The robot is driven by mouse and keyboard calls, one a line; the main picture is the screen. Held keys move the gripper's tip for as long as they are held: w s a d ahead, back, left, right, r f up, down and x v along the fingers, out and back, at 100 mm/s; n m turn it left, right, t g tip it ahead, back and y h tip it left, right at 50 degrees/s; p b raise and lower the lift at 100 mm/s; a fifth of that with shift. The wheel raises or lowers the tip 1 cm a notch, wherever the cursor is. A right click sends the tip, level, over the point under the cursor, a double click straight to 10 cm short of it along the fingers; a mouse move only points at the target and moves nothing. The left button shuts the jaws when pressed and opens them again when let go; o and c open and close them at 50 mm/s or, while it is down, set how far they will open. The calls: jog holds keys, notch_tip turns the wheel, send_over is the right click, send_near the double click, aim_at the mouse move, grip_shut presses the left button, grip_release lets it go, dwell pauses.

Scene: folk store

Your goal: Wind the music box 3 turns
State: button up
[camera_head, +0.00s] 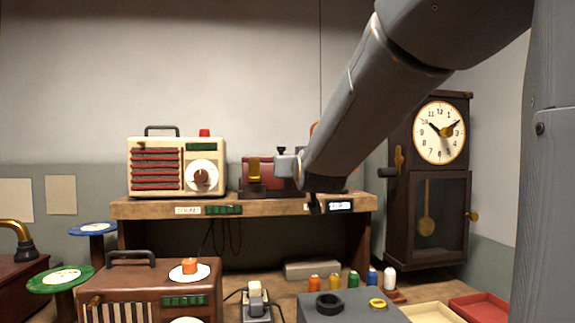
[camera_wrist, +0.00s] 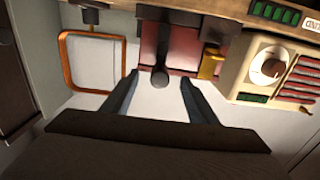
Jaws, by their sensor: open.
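A dark red box, seemingly the music box (camera_head: 257,168), stands on the shelf beside the cream radio, partly hidden by my arm. In the wrist view the red box (camera_wrist: 185,48) shows upside down. A dark rod with a rounded end (camera_wrist: 160,78) shows in front of it; whether this is its winder I cannot tell.
The cream radio (camera_head: 176,166) stands left of the red box on the wooden shelf (camera_head: 270,207). An orange-framed object (camera_wrist: 66,65) is on the other side. A tall clock (camera_head: 428,200) stands at right. Thread spools (camera_head: 353,280) and a brown radio (camera_head: 150,275) are below.

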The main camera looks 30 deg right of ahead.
jog(key=shift+v, duration=2.5)
